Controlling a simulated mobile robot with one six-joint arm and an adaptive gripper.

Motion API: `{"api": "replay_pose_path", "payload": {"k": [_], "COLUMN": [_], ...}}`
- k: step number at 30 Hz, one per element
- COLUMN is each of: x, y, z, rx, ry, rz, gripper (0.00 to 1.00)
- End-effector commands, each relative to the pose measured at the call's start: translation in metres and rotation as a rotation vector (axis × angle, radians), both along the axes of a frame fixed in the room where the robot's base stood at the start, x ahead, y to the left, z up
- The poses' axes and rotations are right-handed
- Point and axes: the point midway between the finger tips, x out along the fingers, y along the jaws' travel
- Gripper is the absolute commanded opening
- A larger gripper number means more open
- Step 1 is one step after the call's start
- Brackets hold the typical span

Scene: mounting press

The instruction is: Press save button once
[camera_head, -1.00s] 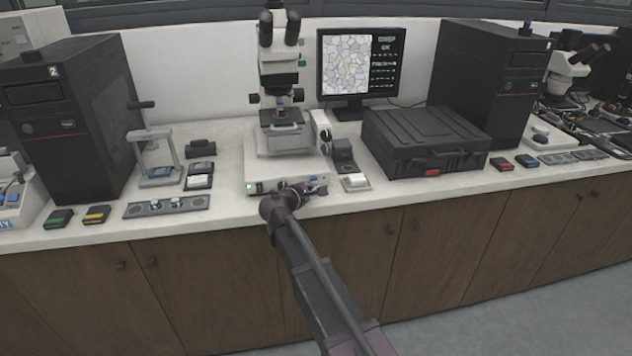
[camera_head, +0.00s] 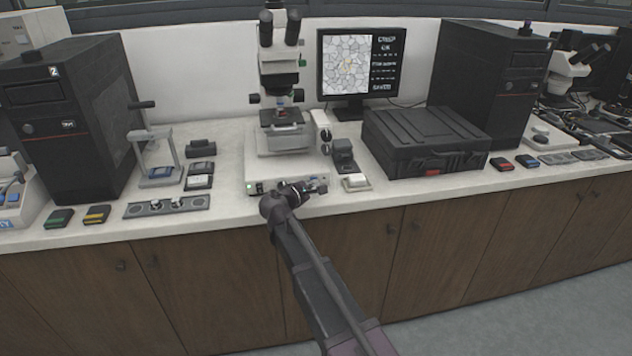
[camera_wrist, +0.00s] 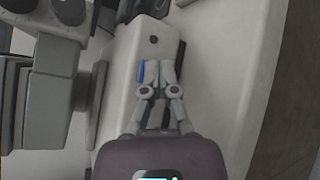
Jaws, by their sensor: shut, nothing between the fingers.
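The microscope (camera_head: 282,90) stands on the bench, its white base (camera_head: 252,170) facing me with small controls along the front edge. My gripper (camera_head: 321,186) is at the right part of that front edge. In the wrist view my gripper (camera_wrist: 159,68) is shut and empty, its fingertips over the white base (camera_wrist: 118,95). A small blue patch (camera_wrist: 141,72) shows right beside the left fingertip. I cannot tell whether the fingers touch it. No label reading save is legible. The monitor (camera_head: 361,65) shows a grain picture and text, with a bottom line reading "SAVED".
A black case (camera_head: 425,138) stands right of the microscope. A small white-topped block (camera_head: 355,182) lies close to the right of my gripper. A grey strip with knobs (camera_head: 167,206) lies to the left. Wooden cabinet fronts (camera_head: 440,250) drop below the bench edge.

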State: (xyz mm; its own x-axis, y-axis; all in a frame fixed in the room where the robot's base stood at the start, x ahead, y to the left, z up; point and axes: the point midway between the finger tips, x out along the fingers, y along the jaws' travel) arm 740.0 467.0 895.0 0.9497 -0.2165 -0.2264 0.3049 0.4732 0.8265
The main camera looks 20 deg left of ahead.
Motion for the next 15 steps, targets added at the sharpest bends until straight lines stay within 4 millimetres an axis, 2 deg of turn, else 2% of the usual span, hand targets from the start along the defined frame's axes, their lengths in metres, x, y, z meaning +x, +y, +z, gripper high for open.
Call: {"api": "replay_pose_path", "payload": {"k": [15], "x": [-0.0035], "y": [-0.0023], "z": [-0.0001], "rx": [0.0], "ry": [0.0], "rz": [0.0], "gripper": [0.0]}}
